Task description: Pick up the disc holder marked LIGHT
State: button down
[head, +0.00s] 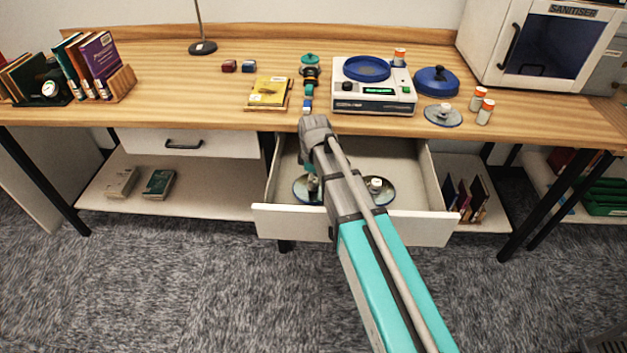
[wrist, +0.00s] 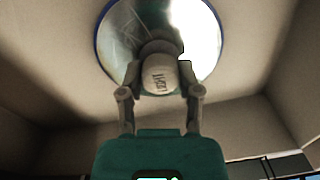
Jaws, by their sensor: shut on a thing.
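My gripper (wrist: 160,88) is shut on the pale knob of a disc holder (wrist: 125,40), with one finger on each side. The holder is a round, shiny disc with a blue rim. Small dark lettering shows on the knob, but it is too blurred to read for certain. In the head view, my gripper (head: 313,184) reaches down into the open drawer at the left disc holder (head: 300,190), and my arm partly hides it. A second disc holder (head: 386,194) lies to its right in the drawer. I cannot tell whether the held one touches the drawer floor.
The pulled-out drawer (head: 420,228) has walls around the gripper. On the desk above stand a white device with a blue dish (head: 372,100), a blue lidded pot (head: 437,80), another disc holder (head: 444,115), orange-capped bottles (head: 485,110) and a yellow book (head: 269,92).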

jog(key=shift+r+p, duration=4.35)
jog(key=shift+r, duration=0.25)
jog(key=shift+r, duration=0.1)
